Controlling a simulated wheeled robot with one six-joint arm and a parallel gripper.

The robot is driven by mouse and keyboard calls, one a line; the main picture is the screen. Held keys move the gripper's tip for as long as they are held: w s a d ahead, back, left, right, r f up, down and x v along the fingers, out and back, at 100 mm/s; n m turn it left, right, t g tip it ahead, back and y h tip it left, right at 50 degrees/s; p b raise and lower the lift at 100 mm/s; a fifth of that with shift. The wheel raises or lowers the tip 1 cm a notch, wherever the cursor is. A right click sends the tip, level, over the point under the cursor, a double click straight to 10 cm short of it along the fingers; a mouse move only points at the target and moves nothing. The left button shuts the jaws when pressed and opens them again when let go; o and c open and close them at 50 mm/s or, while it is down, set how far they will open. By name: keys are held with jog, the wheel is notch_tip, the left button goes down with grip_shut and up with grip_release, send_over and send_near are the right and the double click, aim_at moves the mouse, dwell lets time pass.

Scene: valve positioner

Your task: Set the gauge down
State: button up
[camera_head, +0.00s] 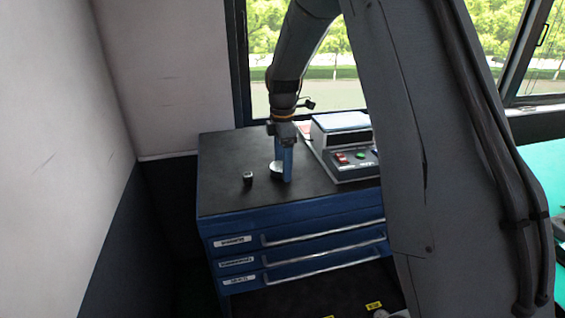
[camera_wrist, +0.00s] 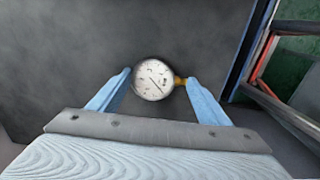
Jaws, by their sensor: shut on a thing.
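The gauge (camera_wrist: 154,78) is a round white dial with a dark rim and a brass stem at its right side. It sits between the two blue fingers of my gripper (camera_wrist: 156,82) in the wrist view. The gripper is shut on it. In the head view my gripper (camera_head: 283,172) points down over the dark top of the blue cabinet (camera_head: 228,178), and the gauge (camera_head: 276,167) shows as a pale shape partly behind a finger. It is at or close to the top; I cannot tell whether it touches.
A small metal part (camera_head: 248,178) stands on the cabinet top left of the gripper. A device with a scale-like plate and coloured buttons (camera_head: 346,152) stands to the right. A wall (camera_head: 60,130) is at left.

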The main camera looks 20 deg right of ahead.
jog(key=shift+f, duration=0.15)
jog(key=o, duration=1.2)
notch_tip(320, 180, up, 12)
jog(key=b, duration=0.4)
jog(key=s+f+m, duration=0.5)
jog(key=s+m, duration=0.1)
jog(key=s, duration=0.3)
jog(key=s+f+m, duration=0.5)
jog(key=s+m, duration=0.1)
jog(key=s, duration=0.3)
jog(key=s+f+m+t, duration=0.1)
jog(key=s+f+m, duration=0.4)
jog(key=s, duration=0.4)
jog(key=shift+s+d+f+m, duration=0.1)
jog(key=shift+d+f+m, duration=0.1)
jog(key=shift+m, duration=0.3)
jog(key=shift+r, duration=0.1)
